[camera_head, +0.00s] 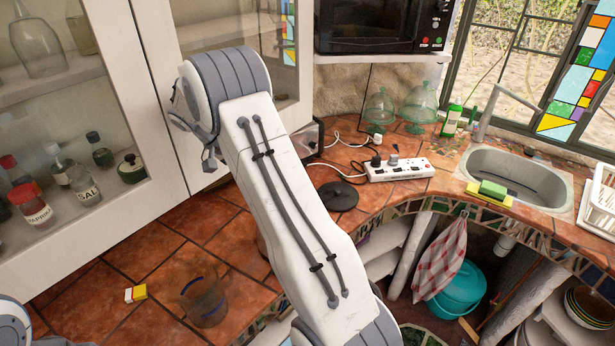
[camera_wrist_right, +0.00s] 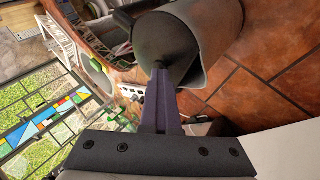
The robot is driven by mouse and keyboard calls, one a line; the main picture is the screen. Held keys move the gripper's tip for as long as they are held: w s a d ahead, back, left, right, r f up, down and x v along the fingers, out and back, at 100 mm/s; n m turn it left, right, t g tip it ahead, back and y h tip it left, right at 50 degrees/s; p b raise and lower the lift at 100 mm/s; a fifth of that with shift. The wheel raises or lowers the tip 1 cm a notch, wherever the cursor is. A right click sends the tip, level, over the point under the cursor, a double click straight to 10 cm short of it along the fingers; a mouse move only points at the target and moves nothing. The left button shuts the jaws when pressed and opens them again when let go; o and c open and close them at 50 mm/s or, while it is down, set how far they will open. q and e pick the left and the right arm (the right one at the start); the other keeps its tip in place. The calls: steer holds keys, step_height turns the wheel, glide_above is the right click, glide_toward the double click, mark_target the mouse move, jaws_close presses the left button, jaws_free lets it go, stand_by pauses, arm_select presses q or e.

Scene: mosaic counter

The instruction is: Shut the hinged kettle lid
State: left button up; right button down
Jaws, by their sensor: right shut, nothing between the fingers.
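In the right wrist view the kettle (camera_wrist_right: 218,28) is a grey metal cylinder, seen large at the top. A dark round lid (camera_wrist_right: 165,40) shows at its mouth. A gap with lighter metal shows beside the lid's lower right edge, so the lid looks tilted and not flush. My right gripper (camera_wrist_right: 160,72) is shut and empty, its tips at the lid's lower edge; whether they touch I cannot tell. In the head view my right arm hides this gripper and nearly all of the kettle. My left gripper is out of view.
A black round base (camera_head: 338,195) lies on the tiled counter (camera_head: 200,230). Right of it are a power strip (camera_head: 398,170), glass domes (camera_head: 418,105) and the sink (camera_head: 515,180).

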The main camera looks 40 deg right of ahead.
steer(key=shift+s+f, duration=0.15)
steer(key=shift+f, duration=0.15)
steer(key=shift+s+d+f+b, duration=0.15)
steer(key=shift+s+f+b, duration=0.15)
steer(key=shift+s+b, duration=0.45)
steer(key=shift+r, duration=0.55)
steer(key=r+b, duration=0.1)
steer(key=r, duration=0.2)
steer(key=shift+w+d+r+b, duration=0.1)
steer(key=shift+w+r+b, duration=0.2)
steer(key=shift+w+b, duration=0.05)
steer(key=s+d+r+b, duration=0.4)
steer(key=s+r, duration=0.3)
steer(key=s, duration=0.3)
steer(key=shift+d+r, duration=0.35)
steer(key=shift+d, duration=0.5)
